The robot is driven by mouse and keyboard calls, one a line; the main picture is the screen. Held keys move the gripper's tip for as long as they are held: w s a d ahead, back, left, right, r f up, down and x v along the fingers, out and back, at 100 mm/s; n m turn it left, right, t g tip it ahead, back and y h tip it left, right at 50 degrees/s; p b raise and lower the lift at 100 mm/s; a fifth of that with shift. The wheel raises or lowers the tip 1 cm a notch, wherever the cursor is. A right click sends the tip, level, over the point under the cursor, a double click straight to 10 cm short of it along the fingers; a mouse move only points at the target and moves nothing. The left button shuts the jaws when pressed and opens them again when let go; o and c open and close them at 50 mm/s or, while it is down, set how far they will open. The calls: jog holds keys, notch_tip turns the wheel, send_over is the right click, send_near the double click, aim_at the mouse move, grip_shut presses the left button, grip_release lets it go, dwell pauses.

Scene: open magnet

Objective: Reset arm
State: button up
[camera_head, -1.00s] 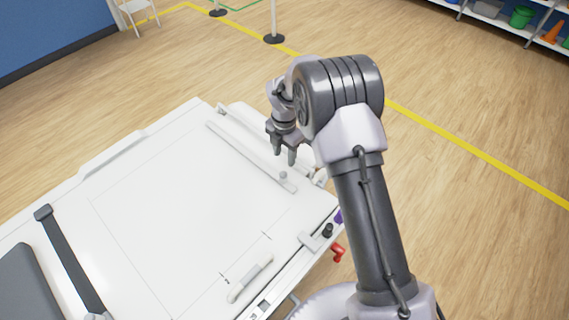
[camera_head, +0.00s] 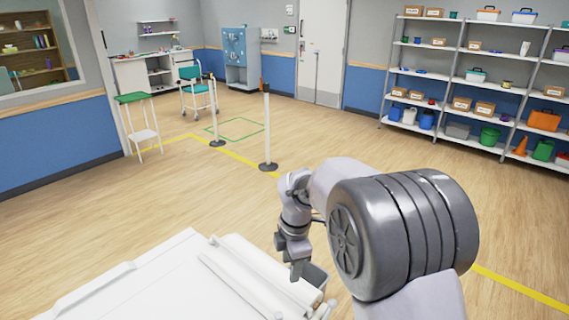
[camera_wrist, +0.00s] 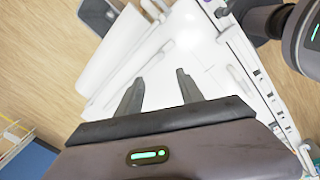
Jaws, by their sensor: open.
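My gripper (camera_head: 308,275) hangs at the end of my bent arm, beside the right end of the white table (camera_head: 150,285) in the head view. In the wrist view my gripper (camera_wrist: 158,92) shows two dark fingers spread apart with nothing between them. The white table top (camera_wrist: 160,62) lies beyond the fingertips there. My arm's large grey joint hides part of the floor to the right.
Two posts stand on the wood floor, a nearer one (camera_head: 267,130) and a farther one (camera_head: 215,115). A green stool (camera_head: 140,125) stands at the left and a teal chair (camera_head: 195,90) behind. Shelves (camera_head: 470,90) line the right wall. The floor between is clear.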

jog(key=s+d+r+m+t+y+b, duration=0.1)
jog(key=s+d+r+m+t, duration=0.1)
jog(key=s+d+r+m, duration=0.35)
jog(key=s+d+r+m+t+b, duration=0.1)
jog(key=s+d+r+m+b, duration=0.1)
jog(key=s+r+m, duration=0.7)
jog(key=s+d+f+m+t+b, duration=0.1)
jog(key=s+f+m, duration=0.3)
jog(key=s+m, duration=0.7)
jog(key=s, duration=0.2)
jog(key=shift+s+d+t, duration=0.25)
jog(key=shift+s+t, duration=0.15)
jog(key=shift+m, duration=0.25)
